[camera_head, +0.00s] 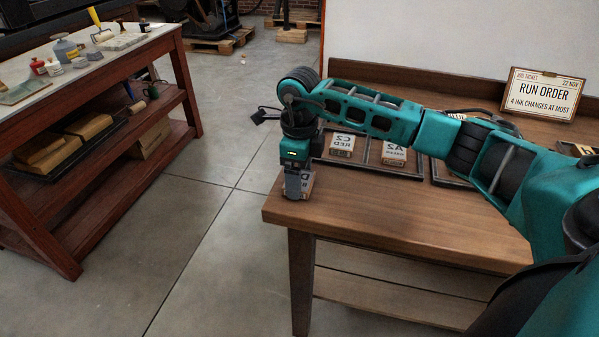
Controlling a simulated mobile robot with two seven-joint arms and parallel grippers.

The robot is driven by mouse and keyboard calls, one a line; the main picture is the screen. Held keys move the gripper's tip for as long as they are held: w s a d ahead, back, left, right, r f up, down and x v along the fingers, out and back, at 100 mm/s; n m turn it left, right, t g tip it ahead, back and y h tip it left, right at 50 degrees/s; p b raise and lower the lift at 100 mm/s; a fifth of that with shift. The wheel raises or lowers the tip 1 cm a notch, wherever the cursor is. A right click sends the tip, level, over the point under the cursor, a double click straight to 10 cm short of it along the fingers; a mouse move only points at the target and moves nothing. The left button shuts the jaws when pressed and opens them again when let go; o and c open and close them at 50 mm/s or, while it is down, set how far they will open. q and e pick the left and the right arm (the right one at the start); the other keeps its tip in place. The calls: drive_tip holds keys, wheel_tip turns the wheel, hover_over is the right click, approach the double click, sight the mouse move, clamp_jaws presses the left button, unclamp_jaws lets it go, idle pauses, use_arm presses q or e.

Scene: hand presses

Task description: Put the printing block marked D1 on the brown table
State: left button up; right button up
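The brown table (400,226) fills the middle and right. My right gripper (298,186) points down at the table's left end, with its fingers around a small wooden block (309,188). A pale label with a letter like D shows on the block, partly covered by the fingers; the rest of the marking cannot be read. The block is at or just above the tabletop near the left front corner; I cannot tell if it touches. My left gripper is not in view.
Dark trays at the table's back hold blocks marked C2 RED (342,143) and A2 (394,152). A RUN ORDER card (543,94) stands at the back right. A red-brown shelf bench (100,62) with tools stands at left. The table's front strip is clear.

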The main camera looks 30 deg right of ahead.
drive_tip(key=o, duration=0.3)
drive_tip(key=shift+r, duration=0.1)
